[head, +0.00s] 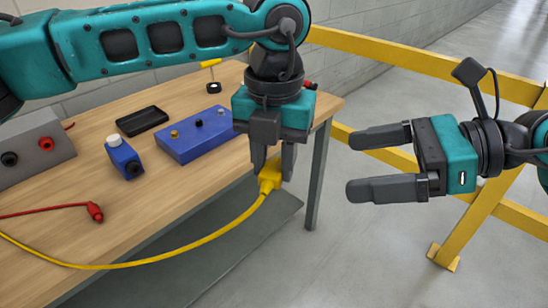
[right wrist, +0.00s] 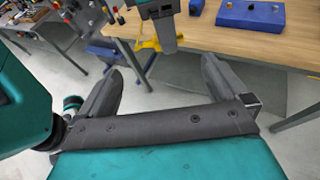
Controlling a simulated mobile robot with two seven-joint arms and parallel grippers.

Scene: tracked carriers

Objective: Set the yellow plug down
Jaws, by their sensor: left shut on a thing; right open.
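The yellow plug (head: 270,177) is held between the fingers of my left gripper (head: 273,165), which points downward. In the head view the plug appears at the table's right front edge; I cannot tell whether it is over the wood or just past it. A yellow cable runs from the plug in a curve to the left. In the right wrist view the plug (right wrist: 148,46) shows below my left gripper. My right gripper (head: 365,163) is open and empty, to the right of the table. Its spread fingers also show in the right wrist view (right wrist: 160,85).
The wooden table (head: 75,190) holds a blue box (head: 194,137), a small blue block (head: 123,158), a black tray (head: 142,121), a red plug (head: 95,212) and a grey box (head: 35,148). A yellow railing (head: 400,55) stands behind my right gripper. Bare wood lies left of the plug.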

